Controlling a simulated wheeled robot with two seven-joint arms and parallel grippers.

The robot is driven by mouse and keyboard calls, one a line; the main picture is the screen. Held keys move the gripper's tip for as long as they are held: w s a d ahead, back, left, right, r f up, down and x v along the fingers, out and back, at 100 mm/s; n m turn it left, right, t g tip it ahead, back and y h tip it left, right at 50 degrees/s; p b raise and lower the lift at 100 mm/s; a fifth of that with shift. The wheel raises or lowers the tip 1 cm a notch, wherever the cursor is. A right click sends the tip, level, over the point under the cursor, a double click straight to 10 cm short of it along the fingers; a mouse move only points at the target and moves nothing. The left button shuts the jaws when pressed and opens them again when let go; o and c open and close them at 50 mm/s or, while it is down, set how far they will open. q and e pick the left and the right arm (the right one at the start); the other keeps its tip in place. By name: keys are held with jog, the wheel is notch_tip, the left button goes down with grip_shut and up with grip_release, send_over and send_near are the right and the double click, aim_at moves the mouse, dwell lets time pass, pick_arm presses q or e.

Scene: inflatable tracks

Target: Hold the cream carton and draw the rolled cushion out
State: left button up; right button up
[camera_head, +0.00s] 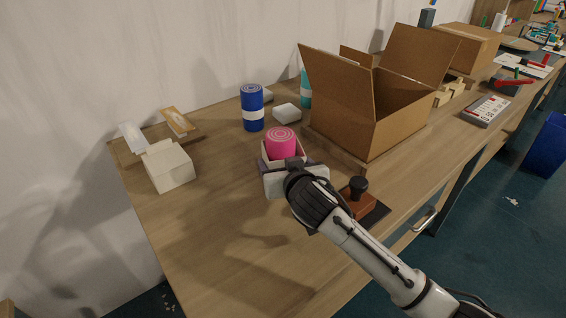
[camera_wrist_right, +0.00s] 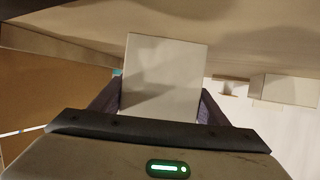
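The cream carton (camera_head: 266,153) is in the middle of the table in the head view, open at the top. The pink rolled cushion (camera_head: 281,143) stands upright in it, its upper part above the rim. My right gripper (camera_head: 288,161) has its dark fingers on two opposite sides of the carton. In the right wrist view the carton's plain pale face (camera_wrist_right: 164,78) fills the space between the fingers, which appear to touch it. The cushion does not show there. My left gripper is not in view.
A blue roll (camera_head: 252,108) and a teal roll (camera_head: 305,90) stand behind. An open cardboard box (camera_head: 375,115) is at right. A brown stamp (camera_head: 357,198) is near my right wrist, and a cream box (camera_head: 168,167) is at left. The front-left table is clear.

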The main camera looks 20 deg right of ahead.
jog(key=o, duration=1)
jog(key=shift+s, duration=0.1)
jog(key=v, duration=1.1)
jog(key=shift+s+r, duration=0.15)
jog(key=shift+s, duration=0.35)
